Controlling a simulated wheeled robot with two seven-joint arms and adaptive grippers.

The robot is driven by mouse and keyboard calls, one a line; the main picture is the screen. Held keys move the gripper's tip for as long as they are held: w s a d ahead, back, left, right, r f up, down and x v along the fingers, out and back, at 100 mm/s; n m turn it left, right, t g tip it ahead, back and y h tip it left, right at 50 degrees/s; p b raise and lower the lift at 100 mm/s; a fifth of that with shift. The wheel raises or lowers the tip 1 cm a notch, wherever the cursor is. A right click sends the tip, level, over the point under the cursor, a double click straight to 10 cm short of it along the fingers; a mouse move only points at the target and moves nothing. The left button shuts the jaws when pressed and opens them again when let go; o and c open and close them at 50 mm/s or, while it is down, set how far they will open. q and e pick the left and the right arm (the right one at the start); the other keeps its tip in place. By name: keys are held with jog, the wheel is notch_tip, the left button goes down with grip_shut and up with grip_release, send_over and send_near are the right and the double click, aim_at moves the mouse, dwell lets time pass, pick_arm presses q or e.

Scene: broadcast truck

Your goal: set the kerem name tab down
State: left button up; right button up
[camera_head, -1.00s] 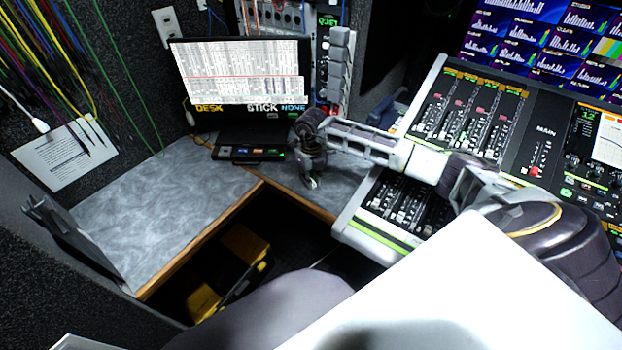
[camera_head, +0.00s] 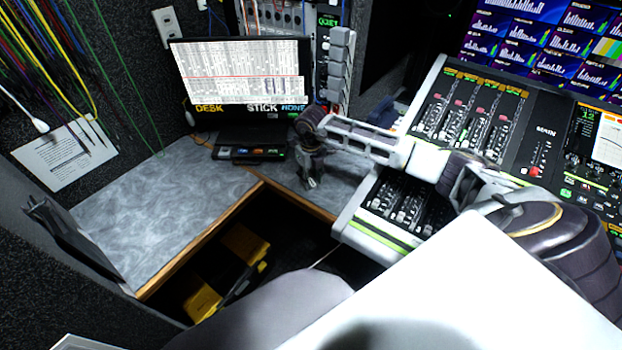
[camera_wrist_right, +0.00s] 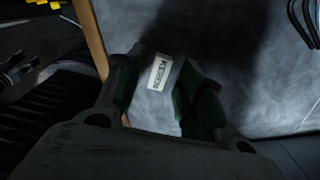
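The kerem name tab (camera_wrist_right: 160,73) is a small white label with dark KEREM lettering. In the right wrist view it lies between the fingertips of my right gripper (camera_wrist_right: 163,68), over the grey desk surface. The fingers look spread to either side of it, with narrow gaps. In the head view my right gripper (camera_head: 313,182) points down at the grey desk (camera_head: 335,187), close to its surface, between the monitor and the mixing console. The tab cannot be made out there. My left gripper is not in view.
A monitor (camera_head: 240,75) stands at the back, with a small dark device (camera_head: 250,153) before it. The mixing console (camera_head: 465,115) is close on the right. The desk's wooden edge (camera_head: 200,240) borders a dark gap holding yellow items (camera_head: 203,302). The left desk area is clear.

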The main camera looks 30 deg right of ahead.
aim_at(311, 182)
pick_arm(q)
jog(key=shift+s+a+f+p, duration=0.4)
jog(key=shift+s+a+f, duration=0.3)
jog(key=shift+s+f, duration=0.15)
pick_arm(e)
notch_tip(311, 182, up, 11)
jog(key=shift+r, duration=0.2)
